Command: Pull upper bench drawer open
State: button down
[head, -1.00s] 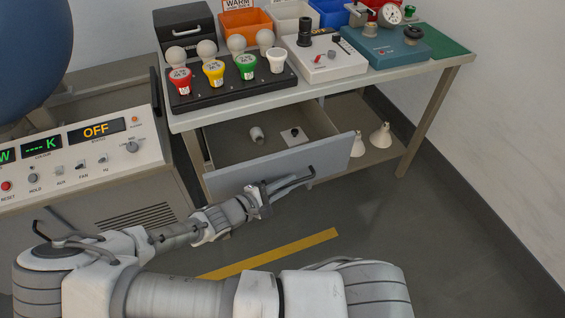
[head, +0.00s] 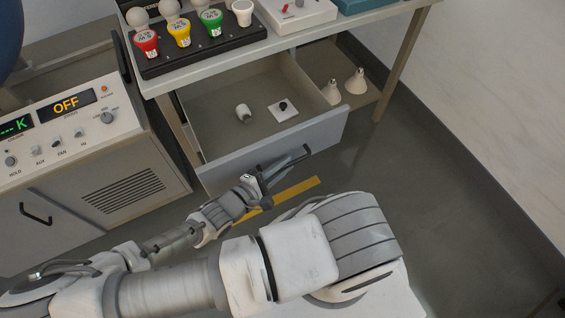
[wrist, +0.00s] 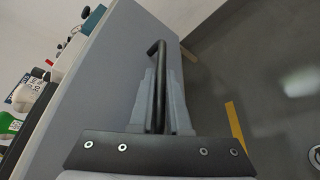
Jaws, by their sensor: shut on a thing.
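The upper bench drawer (head: 225,165) hangs open under the bench top, with its grey front panel pulled well out. Inside it lie a small white cylindrical piece (head: 243,113) and a white square plate with a dark knob (head: 283,109). My gripper (head: 285,165) is at the front of the drawer. In the wrist view, my gripper (wrist: 162,100) is shut on the dark bar handle (wrist: 157,50), with one finger on each side of the bar. In the head view the gripper hides most of the handle.
The bench top (head: 215,67) carries a black rack (head: 190,55) with coloured bulb bases. Two white lamps (head: 356,81) stand on the lower shelf. A control cabinet (head: 75,150) stands close at left. Open floor with a yellow strip (head: 290,192) lies before the drawer.

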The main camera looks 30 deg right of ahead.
jog(key=c, duration=1.2)
grip_release()
jog(key=shift+o, duration=0.2)
jog(key=shift+a, duration=0.1)
jog(key=p+v, duration=0.2)
jog(key=v, duration=1.5)
jog(key=shift+a+r, duration=0.15)
jog(key=shift+a, duration=0.05)
jog(key=shift+s, duration=0.1)
jog(key=w+d+r+m+g+y+p, duration=0.1)
jog(key=w+r+m+g+y+p, duration=0.25)
jog(key=r, duration=0.75)
jog(key=r+m+g+y+p, duration=0.35)
jog(key=r+y, duration=0.35)
jog(key=r, duration=0.4)
jog(key=s+d+r+m+t+y+p, duration=0.1)
jog(key=d+r, duration=0.4)
jog(key=r, duration=0.6)
jog(key=s+d+r+m+t+y+p, duration=0.1)
jog(key=d+r+m+t+y+p, duration=0.1)
jog(key=r, duration=1)
jog(key=d+t+y+p, duration=0.1)
jog(key=d+t+p, duration=0.1)
jog(key=d+t, duration=0.1)
jog(key=shift+d+m+t, duration=0.4)
jog(key=shift+t, duration=0.1)
